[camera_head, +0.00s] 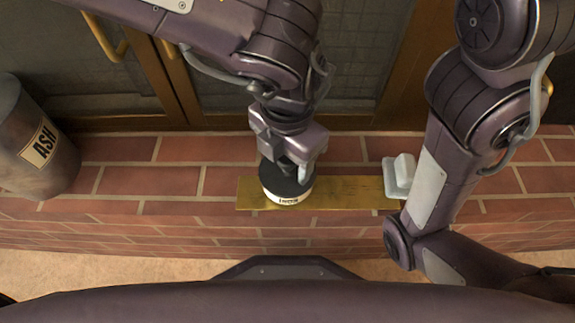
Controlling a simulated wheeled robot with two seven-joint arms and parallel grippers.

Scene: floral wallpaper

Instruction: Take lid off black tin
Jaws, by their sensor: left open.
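The black tin (287,198) stands upright on a brass-coloured plank on the brick ledge. It has a pale label band around its lower side and a dark lid (272,176) on top. My left gripper (296,174) points down over the tin, its open fingers at the lid. The gripper hides part of the lid, and I cannot tell whether the fingers touch it. The lid appears seated on the tin. My right arm crosses the right side, but its gripper is out of view.
The brass plank (347,190) lies along the brick ledge (175,181). A light grey object (399,178) sits at the plank's right end, close to my right arm. A grey bin marked ASH (37,137) stands at the left. Glazed doors with wooden frames (172,80) are behind.

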